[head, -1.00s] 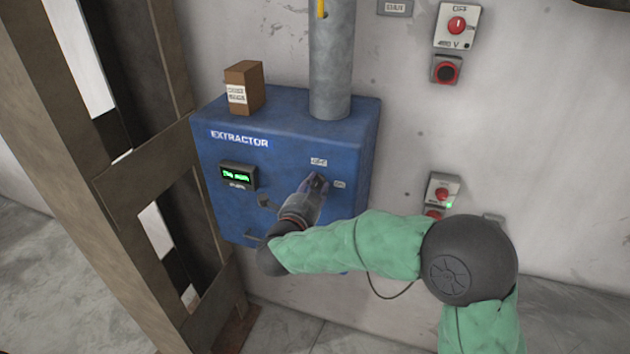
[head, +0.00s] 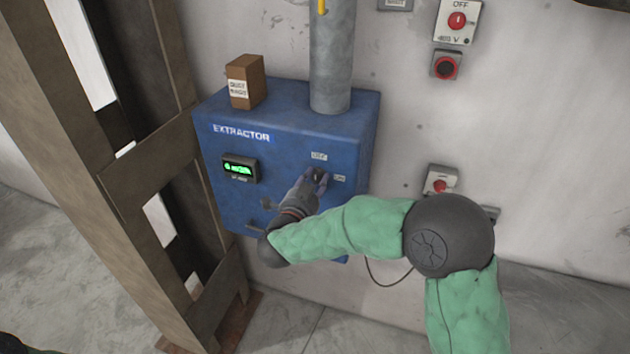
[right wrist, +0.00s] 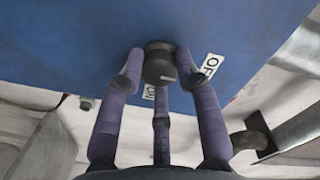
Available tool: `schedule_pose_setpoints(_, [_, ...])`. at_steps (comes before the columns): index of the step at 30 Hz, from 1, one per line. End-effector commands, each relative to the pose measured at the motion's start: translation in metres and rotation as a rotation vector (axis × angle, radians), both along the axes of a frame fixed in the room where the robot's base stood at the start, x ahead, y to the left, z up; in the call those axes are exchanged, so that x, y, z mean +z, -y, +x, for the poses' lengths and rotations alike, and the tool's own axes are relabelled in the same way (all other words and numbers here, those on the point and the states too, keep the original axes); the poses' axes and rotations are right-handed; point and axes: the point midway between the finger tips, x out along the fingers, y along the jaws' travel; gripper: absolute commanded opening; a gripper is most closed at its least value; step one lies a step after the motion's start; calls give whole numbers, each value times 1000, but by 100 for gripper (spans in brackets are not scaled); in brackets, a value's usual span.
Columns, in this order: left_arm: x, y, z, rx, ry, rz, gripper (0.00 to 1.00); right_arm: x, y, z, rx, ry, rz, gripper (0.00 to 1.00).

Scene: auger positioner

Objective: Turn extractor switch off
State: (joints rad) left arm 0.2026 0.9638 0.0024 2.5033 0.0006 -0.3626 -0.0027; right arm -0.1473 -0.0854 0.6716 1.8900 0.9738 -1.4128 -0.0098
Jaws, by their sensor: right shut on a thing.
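The blue extractor box (head: 285,130) is on the wall, with a green-lit display (head: 240,169) on its front. Its switch is a dark round knob (right wrist: 160,62), below the OFF label (head: 319,156) and left of the ON label (head: 339,178). My right gripper (head: 316,179) is at the knob, its purple-grey fingers closed around it. In the right wrist view the fingers are on both sides of the knob and below it. The fingers hide part of the knob, and I cannot tell which label it points to. My left gripper is not in view.
A grey pipe (head: 332,60) and a small brown box (head: 245,82) stand on top of the extractor. A wooden frame (head: 130,180) rises close on the left. Wall switches (head: 457,22) with red knobs are on the right.

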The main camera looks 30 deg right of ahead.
Motion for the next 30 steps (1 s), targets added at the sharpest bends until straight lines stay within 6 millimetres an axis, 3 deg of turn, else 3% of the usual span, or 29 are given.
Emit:
schedule_pose_setpoints(3, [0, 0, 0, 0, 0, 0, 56, 0, -1, 1, 4, 1, 0, 1])
schedule_pose_setpoints(4, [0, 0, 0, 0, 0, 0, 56, 0, -1, 1, 4, 0, 0, 39])
schedule_pose_setpoints(6, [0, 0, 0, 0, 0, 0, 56, 0, -1, 1, 4, 0, 1, 56])
schedule_pose_setpoints(19, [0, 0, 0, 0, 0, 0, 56, -1, -6, -4, 2, -1, 2, 56])
schedule_pose_setpoints(30, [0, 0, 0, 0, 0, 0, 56, 2, -57, -45, 8, 0, 1, 56])
